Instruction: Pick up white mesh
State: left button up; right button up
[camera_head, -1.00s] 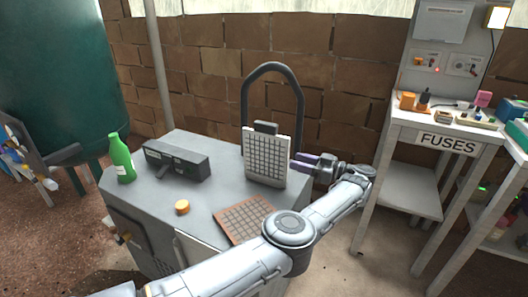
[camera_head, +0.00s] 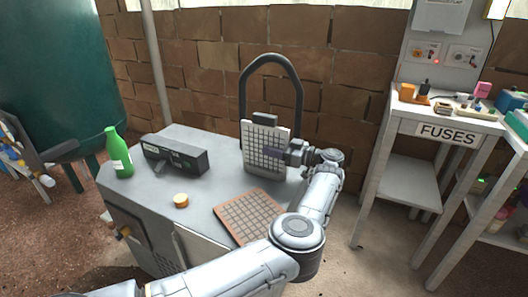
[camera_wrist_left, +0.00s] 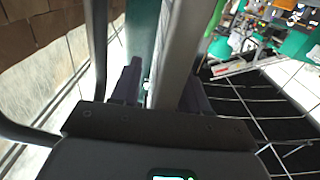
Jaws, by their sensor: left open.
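The white mesh (camera_head: 257,141), a pale gridded panel, stands upright on the grey cabinet in front of the black hoop. My left gripper (camera_head: 275,153) comes in from the right and is at the mesh's right edge, its fingertips hard to make out there. In the left wrist view the two dark fingers of my left gripper (camera_wrist_left: 160,88) are apart, with a long grey edge running between them. I cannot tell whether they touch it. My right gripper is not in view.
The grey cabinet top (camera_head: 205,192) also holds a brown mesh (camera_head: 248,214) lying flat, an orange-yellow round piece (camera_head: 181,201), a black box (camera_head: 175,155) and a green bottle (camera_head: 119,153). The black hoop (camera_head: 271,58) rises behind the mesh. A white fuses table (camera_head: 410,180) stands at right.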

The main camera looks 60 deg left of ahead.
pick_arm(q)
jog(key=shift+c, duration=0.3)
jog(key=shift+s+a, duration=0.1)
grip_shut()
